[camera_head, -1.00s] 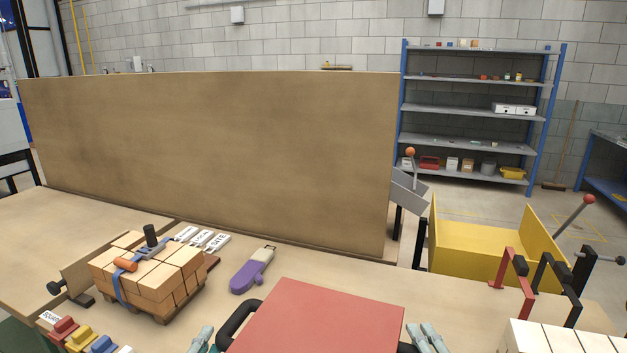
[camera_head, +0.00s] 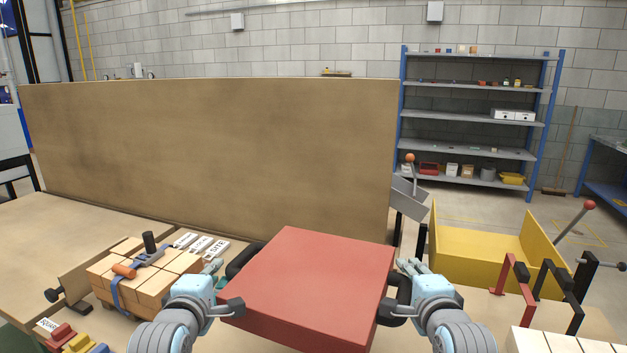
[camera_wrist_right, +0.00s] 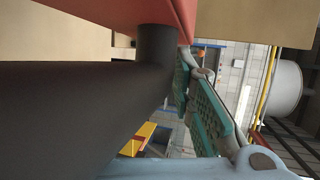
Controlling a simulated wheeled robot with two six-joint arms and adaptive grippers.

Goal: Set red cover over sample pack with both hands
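The red cover (camera_head: 315,285) is a flat slab with a black handle on each side, raised in front of me at the lower middle of the head view. My left gripper (camera_head: 222,284) is shut on its left handle (camera_head: 243,259). My right gripper (camera_head: 399,286) is shut on its right handle (camera_head: 394,309). The right wrist view shows the dark handle (camera_wrist_right: 80,105) close up and the cover's red underside edge (camera_wrist_right: 160,12). The sample pack (camera_head: 150,280), pale bricks with a blue strap, sits left of my left gripper, partly hidden by it.
White labelled blocks (camera_head: 201,244) lie behind the pack. Red and yellow pieces (camera_head: 75,343) are at the lower left. A tall brown panel (camera_head: 210,155) stands behind. A yellow trough (camera_head: 478,254) and red and black brackets (camera_head: 513,278) are at the right.

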